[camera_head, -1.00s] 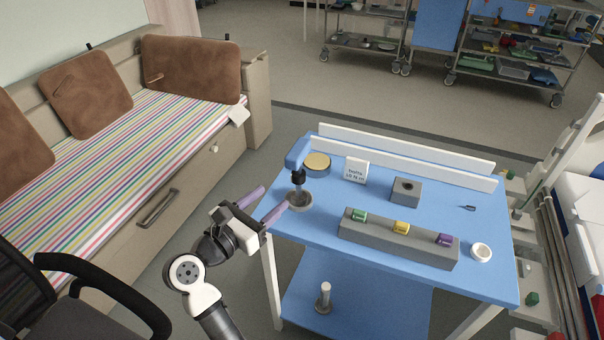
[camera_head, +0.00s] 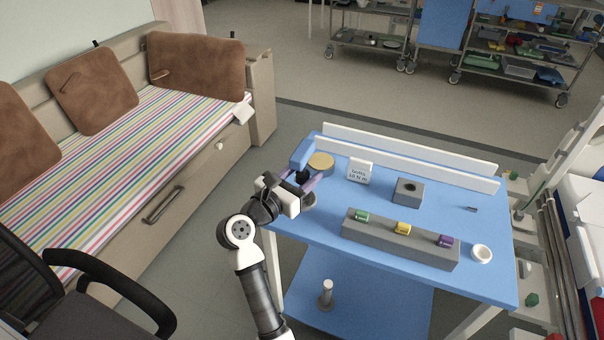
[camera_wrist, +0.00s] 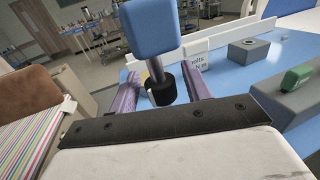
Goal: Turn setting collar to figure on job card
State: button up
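A tool with a blue head (camera_head: 302,153) stands upright at the left end of the blue table. Its black collar (camera_wrist: 163,90) sits on a grey shaft below the head. The wrist view shows the blue head (camera_wrist: 150,28) large and close. My gripper (camera_head: 301,180) has reached the tool, with its purple fingers apart. In the wrist view one finger is on each side of the collar, with a gap visible at least on the left. The white job card (camera_head: 359,171) stands right of the tool; its small lettering is not clearly readable. The tool's base is mostly hidden by my gripper.
A round tan-topped disc (camera_head: 321,162) is close behind the tool. A grey block with a hole (camera_head: 408,191), a grey rack (camera_head: 385,240) with green, yellow and purple pieces, and a white ring (camera_head: 481,254) stand to the right. White rails (camera_head: 410,166) line the back edge.

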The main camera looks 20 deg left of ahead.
jog(key=c, duration=0.8)
jog(key=shift+c, duration=0.2)
jog(key=shift+r+y+p, duration=0.1)
jog(key=shift+y+p, duration=0.2)
jog(key=shift+p, duration=0.1)
jog(key=n+y+p, duration=0.1)
jog(key=p, duration=0.1)
jog(key=n+y+p, duration=0.1)
jog(key=y, duration=0.1)
jog(key=shift+d+r+n+t+p, duration=0.2)
jog(key=shift+n+t+p, duration=0.1)
jog(key=shift+t+p, duration=0.1)
jog(key=n+y+p, duration=0.2)
jog(key=y+p, duration=0.2)
jog(key=p, duration=0.2)
jog(key=shift+r+p, duration=0.15)
jog(key=shift+p, duration=0.2)
jog(key=n+y+p, duration=0.1)
jog(key=p, duration=0.1)
jog(key=n+y+p, duration=0.1)
jog(key=p, duration=0.1)
jog(key=shift+a+f+g+y, duration=0.15)
jog(key=shift+f+g+y, duration=0.05)
jog(key=shift+g+y, duration=0.1)
jog(key=shift+y+p, duration=0.3)
jog(key=shift+p, duration=0.1)
jog(key=shift+f+n+g+y+p, duration=0.25)
jog(key=shift+n+g+y+p, duration=0.25)
jog(key=shift+n+y+p, duration=0.5)
